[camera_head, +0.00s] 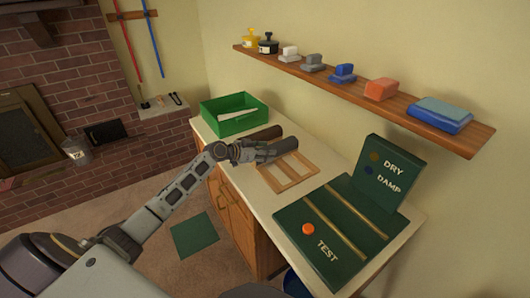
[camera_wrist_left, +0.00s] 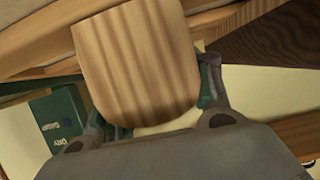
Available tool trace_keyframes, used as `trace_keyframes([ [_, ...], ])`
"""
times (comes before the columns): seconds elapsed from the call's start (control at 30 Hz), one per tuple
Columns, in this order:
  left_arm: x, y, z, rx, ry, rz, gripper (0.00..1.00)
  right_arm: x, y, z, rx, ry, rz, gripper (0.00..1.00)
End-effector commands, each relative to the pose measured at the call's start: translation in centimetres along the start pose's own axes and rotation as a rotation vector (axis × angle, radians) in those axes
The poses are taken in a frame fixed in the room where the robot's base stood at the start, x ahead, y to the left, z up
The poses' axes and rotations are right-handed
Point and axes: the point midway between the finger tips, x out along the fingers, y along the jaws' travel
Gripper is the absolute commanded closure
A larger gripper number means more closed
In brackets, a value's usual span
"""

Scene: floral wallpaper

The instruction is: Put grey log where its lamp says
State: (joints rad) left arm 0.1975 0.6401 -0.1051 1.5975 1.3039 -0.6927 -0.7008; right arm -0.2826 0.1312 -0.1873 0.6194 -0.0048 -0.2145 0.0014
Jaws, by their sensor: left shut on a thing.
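My left gripper (camera_head: 262,152) is shut on the grey log (camera_head: 288,146), just above the slatted wooden rack (camera_head: 291,181) on the counter. In the left wrist view, a pale, striped wooden piece (camera_wrist_left: 138,65) sits between the fingers; it looks tan there. A dark brown log (camera_head: 262,134) lies just behind the held one. The green test board (camera_head: 335,222) has an orange button (camera_head: 308,229) and the word TEST. Its upright sign (camera_head: 390,172) reads DRY and DAMP, with a lamp by each (camera_head: 374,157); neither looks clearly lit. My right gripper is not in view.
A green tray (camera_head: 211,126) with a pale object in it stands at the counter's far end. A wall shelf (camera_head: 340,88) above holds several coloured blocks and two small pots. A green mat (camera_head: 194,235) lies on the floor. A blue bucket (camera_head: 294,284) stands by the counter.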

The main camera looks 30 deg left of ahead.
Motion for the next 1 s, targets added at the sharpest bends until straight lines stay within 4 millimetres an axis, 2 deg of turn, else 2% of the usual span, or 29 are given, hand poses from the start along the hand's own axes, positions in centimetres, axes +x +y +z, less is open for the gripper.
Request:
trace_keyframes([
  [0.4, 0.05, -0.06, 0.03, 0.001, 0.003, -0.001, 0.93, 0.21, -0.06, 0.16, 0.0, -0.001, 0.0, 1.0],
  [0.43, 0.06, -0.02, 0.16, 0.0, 0.0, -0.001, 0.47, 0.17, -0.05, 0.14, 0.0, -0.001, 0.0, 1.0],
  [0.57, 0.05, -0.02, 0.14, 0.0, 0.0, -0.001, 0.3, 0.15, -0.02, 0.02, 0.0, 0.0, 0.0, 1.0],
  [1.0, 0.01, -0.03, 0.05, 0.0, 0.0, -0.001, 0.29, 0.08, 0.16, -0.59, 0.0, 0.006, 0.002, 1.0],
])
